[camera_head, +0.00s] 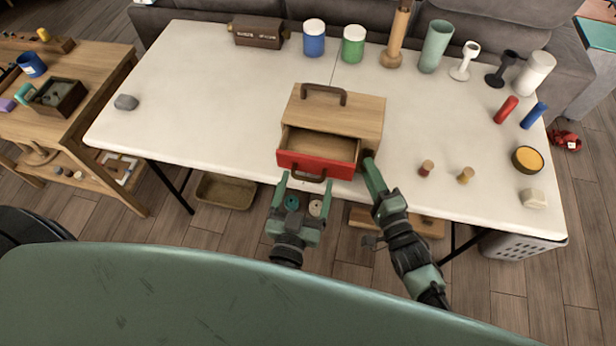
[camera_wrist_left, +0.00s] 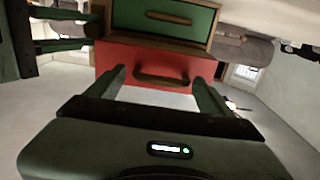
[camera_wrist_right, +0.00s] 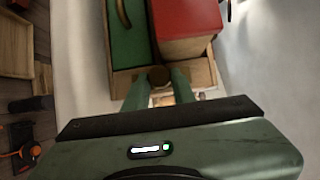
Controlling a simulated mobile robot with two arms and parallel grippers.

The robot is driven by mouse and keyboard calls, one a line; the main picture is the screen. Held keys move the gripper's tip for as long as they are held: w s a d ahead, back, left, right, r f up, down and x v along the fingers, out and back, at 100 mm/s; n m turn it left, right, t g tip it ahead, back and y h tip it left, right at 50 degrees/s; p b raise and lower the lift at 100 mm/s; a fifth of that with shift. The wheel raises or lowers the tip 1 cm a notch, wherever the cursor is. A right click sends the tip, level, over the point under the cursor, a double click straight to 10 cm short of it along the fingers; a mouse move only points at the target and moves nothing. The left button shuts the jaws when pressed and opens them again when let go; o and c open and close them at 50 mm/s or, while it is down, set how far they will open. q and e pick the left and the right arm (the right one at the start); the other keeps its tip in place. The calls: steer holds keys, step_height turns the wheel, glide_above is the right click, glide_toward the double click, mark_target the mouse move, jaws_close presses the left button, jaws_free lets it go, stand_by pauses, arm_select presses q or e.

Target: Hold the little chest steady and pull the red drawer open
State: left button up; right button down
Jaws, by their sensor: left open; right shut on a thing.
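The little wooden chest (camera_head: 360,118) stands on the white table with a brown carry handle on top. Its red drawer (camera_head: 295,162) is pulled out, and its empty-looking inside shows from above. In the left wrist view the red drawer (camera_wrist_left: 125,65) and the green drawer (camera_wrist_left: 210,22) both show brown handles. My left gripper (camera_head: 305,181) is open in front of the red drawer, its fingers on either side of the drawer handle (camera_wrist_left: 160,78). My right gripper (camera_head: 370,161) is shut on a dark knob (camera_wrist_right: 158,76) at the chest's right front corner.
Cans, a vase and other items line the table's (camera_head: 220,115) back edge. A grey stone (camera_head: 126,102) lies at left.

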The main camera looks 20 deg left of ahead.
arm_select(q)
steer(key=s, duration=1)
steer(key=shift+d, duration=0.3)
steer(key=shift+w, duration=0.1)
arm_select(e)
steer(key=c, duration=1.1)
jaws_free()
steer(key=o, duration=0.6)
